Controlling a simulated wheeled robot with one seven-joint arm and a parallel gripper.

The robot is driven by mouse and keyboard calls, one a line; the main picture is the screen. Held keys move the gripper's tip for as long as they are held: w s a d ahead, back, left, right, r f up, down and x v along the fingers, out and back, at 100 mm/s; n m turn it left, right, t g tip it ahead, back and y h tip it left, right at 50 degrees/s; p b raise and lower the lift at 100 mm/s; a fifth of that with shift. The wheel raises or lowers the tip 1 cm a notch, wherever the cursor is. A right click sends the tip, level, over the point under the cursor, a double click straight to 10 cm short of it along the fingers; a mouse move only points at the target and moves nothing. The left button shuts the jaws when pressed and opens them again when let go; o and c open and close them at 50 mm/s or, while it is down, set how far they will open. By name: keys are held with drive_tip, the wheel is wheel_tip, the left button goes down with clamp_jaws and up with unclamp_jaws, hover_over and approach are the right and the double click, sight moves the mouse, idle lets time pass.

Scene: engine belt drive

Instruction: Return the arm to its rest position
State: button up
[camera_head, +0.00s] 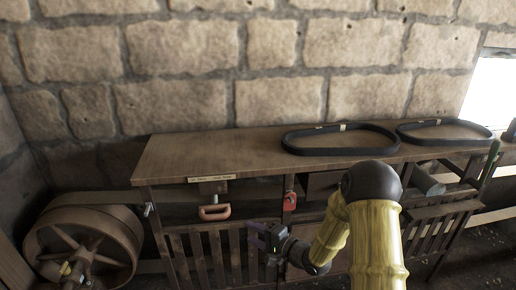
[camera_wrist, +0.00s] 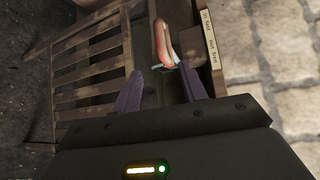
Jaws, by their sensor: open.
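My gripper (camera_head: 262,238) is in front of the wooden bench, low, near its slatted front. In the wrist view its two purple fingers (camera_wrist: 160,92) are apart with nothing held between them. A red-handled lever (camera_head: 214,212) hangs under the bench edge, left of and above the gripper in the head view. In the wrist view the red handle (camera_wrist: 162,42) shows beyond the fingertips; whether they touch it cannot be told. My yellow arm reaches in from the bottom right of the head view, bent at a dark elbow.
Two black belts (camera_head: 340,150) (camera_head: 445,143) lie on the bench top (camera_head: 230,150). A labelled strip (camera_head: 212,178) runs along its front edge. A red padlock-like piece (camera_head: 290,200) hangs right of the lever. A large belted wheel (camera_head: 80,250) stands left. The bench top's left half is bare.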

drive_tip(key=s+d+r+n+g+h+p, duration=0.1)
drive_tip(key=s+d+r+n+h+p, duration=0.15)
drive_tip(key=d+h, duration=0.3)
drive_tip(key=s+d+r+n+h+p, duration=0.1)
drive_tip(key=s+d+r+n+h, duration=0.15)
drive_tip(key=d+h, duration=0.3)
drive_tip(key=s+d+r+n+g+h+p, duration=0.1)
drive_tip(key=s+d+r+g, duration=0.1)
drive_tip(key=s, duration=0.6)
drive_tip(key=s+d+r+n+g+h, duration=0.1)
drive_tip(key=s+d+r+n+g, duration=0.1)
drive_tip(key=s, duration=0.7)
wheel_tip(320, 180, up, 2)
drive_tip(key=shift+s+d+n+g+p, duration=0.3)
drive_tip(key=shift+d+g+p, duration=0.1)
drive_tip(key=shift+d+g, duration=0.55)
drive_tip(key=shift+a, duration=0.1)
idle(1.5)
